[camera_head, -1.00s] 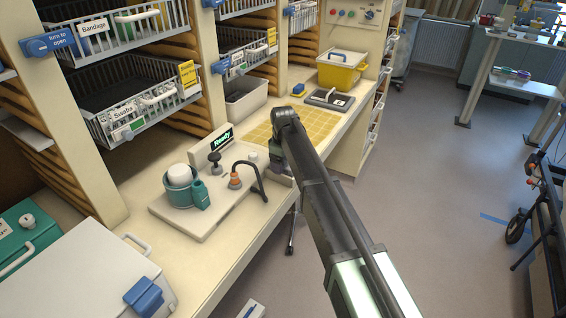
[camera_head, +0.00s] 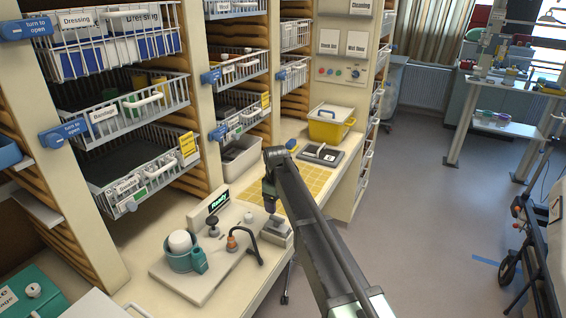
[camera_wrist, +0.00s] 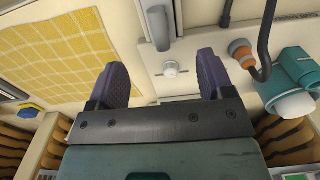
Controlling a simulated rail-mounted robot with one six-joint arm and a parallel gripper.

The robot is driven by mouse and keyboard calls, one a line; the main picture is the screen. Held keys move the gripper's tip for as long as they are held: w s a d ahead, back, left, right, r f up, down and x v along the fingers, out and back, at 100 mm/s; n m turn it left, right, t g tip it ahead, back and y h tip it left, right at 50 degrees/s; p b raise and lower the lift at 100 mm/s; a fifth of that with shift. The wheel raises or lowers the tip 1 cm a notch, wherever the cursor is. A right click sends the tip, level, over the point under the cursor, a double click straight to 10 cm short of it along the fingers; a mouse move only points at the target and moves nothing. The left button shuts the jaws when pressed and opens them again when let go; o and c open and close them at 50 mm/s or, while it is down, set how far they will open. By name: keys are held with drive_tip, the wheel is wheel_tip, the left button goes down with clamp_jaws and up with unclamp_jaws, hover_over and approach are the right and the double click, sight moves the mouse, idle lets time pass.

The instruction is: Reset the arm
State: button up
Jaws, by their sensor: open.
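My gripper shows in the wrist view (camera_wrist: 160,82) with its two dark finger pads spread wide apart. Nothing is between the fingers. Behind the gap, a small white knob (camera_wrist: 171,69) sits on the pale board. In the head view my arm (camera_head: 300,210) reaches over the counter, and its end hangs beside the board (camera_head: 190,285). The fingertips are too small to make out there.
The board carries a teal pot (camera_head: 178,258), an orange-based hose (camera_head: 232,243) and a "Ready" display (camera_head: 216,202). A yellow grid mat (camera_head: 308,180) and yellow bin (camera_head: 330,124) lie beyond. Wire baskets (camera_head: 128,185) project above the counter. Open floor (camera_head: 420,200) is at right.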

drive_tip(key=shift+s+m, duration=0.15)
drive_tip(key=shift+m, duration=0.45)
drive_tip(key=s+d+f+m+b, duration=0.1)
drive_tip(key=s+d+m, duration=0.2)
drive_tip(key=s+d, duration=0.4)
drive_tip(key=s+d+f+m+b, duration=0.1)
drive_tip(key=s+d+m, duration=0.3)
drive_tip(key=s+d, duration=0.4)
drive_tip(key=s+d+f+m+b, duration=0.1)
drive_tip(key=s+d+m, duration=0.3)
drive_tip(key=s, duration=1.3)
drive_tip(key=d, duration=0.3)
drive_tip(key=shift+d, duration=0.3)
drive_tip(key=shift+a, duration=0.1)
